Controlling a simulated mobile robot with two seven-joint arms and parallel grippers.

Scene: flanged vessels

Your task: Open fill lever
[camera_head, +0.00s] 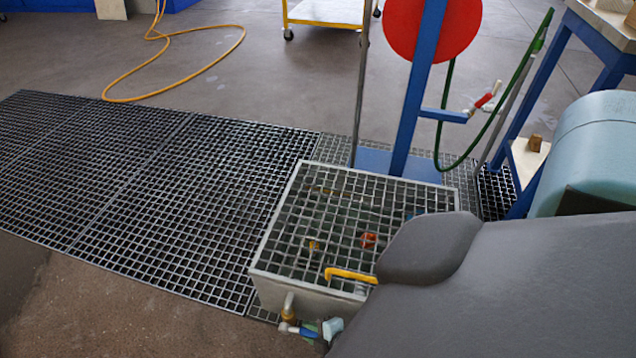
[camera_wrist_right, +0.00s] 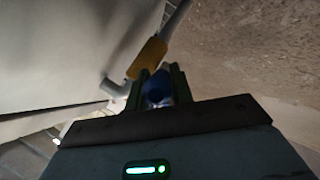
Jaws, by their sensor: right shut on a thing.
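A blue lever (camera_head: 297,330) sits on a small brass valve (camera_head: 289,308) low on the front wall of a grey tank. In the right wrist view the brass valve (camera_wrist_right: 147,58) joins grey pipe, and the blue lever (camera_wrist_right: 157,90) lies between my green fingers. My right gripper (camera_head: 318,331) is shut on the blue lever, in front of the tank. Its fingers also show in the right wrist view (camera_wrist_right: 158,84). My grey arm hides the tank's right front corner. My left gripper is in neither view.
The grated tank (camera_head: 265,250) has a yellow handle (camera_head: 350,275) on its front edge. Behind it stand a blue post (camera_head: 418,85) and a red-handled valve (camera_head: 484,101) with a green hose (camera_head: 452,160). Floor grating (camera_head: 110,170) and bare floor lie left.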

